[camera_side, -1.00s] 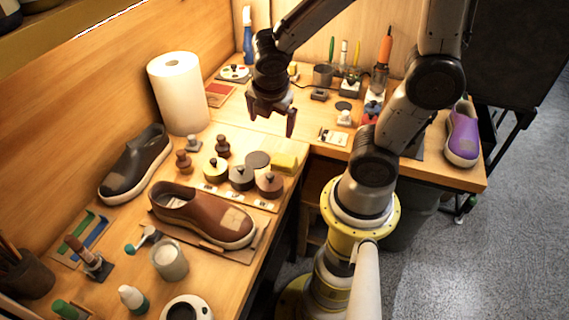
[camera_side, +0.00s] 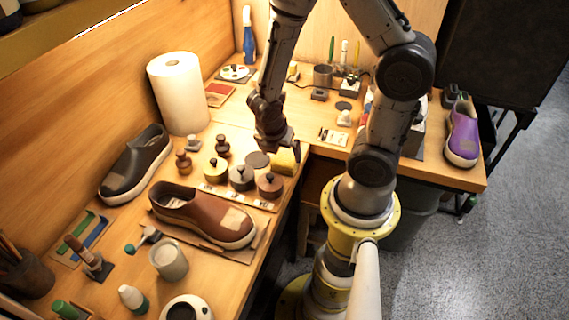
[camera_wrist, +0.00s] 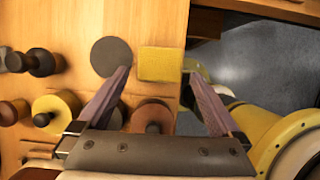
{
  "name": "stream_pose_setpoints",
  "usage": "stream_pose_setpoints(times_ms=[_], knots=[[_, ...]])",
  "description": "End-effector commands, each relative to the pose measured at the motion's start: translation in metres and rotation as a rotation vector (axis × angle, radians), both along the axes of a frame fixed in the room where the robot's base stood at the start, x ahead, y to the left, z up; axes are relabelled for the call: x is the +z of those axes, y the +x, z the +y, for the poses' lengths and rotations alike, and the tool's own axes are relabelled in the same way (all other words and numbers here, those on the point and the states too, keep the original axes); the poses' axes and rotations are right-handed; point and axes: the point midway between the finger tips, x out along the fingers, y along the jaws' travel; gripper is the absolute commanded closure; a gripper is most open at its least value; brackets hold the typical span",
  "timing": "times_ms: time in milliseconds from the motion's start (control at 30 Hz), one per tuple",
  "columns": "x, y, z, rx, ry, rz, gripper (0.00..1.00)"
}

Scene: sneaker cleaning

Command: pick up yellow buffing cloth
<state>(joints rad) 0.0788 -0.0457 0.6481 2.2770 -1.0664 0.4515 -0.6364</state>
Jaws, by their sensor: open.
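The yellow buffing cloth (camera_side: 284,161) is a small folded yellow block on the wooden bench, near its front edge. In the wrist view the cloth (camera_wrist: 160,64) lies flat, just beyond and between my fingertips. My gripper (camera_side: 277,146) is directly above the cloth and hides part of it in the side view. In the wrist view my gripper (camera_wrist: 158,75) is open and empty, with one finger on each side of the cloth. I cannot tell how high the fingertips are above the bench.
A dark round disc (camera_wrist: 111,57) lies just left of the cloth. Lidded round tins (camera_side: 241,177) stand close by, with a brown shoe (camera_side: 205,214) in front. The bench edge and a gap to the floor (camera_wrist: 238,65) are right of the cloth.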

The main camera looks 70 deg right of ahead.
Motion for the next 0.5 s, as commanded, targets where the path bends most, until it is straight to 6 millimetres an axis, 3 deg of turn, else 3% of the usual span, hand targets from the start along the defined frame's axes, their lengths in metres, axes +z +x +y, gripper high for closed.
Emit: stream_pose_setpoints(times_ms=[167,500], knots=[[-0.006,0.0,-0.003,-0.001,0.001,0.0,0.0],[-0.039,-0.003,-0.019,-0.002,0.002,0.001,0.0]])
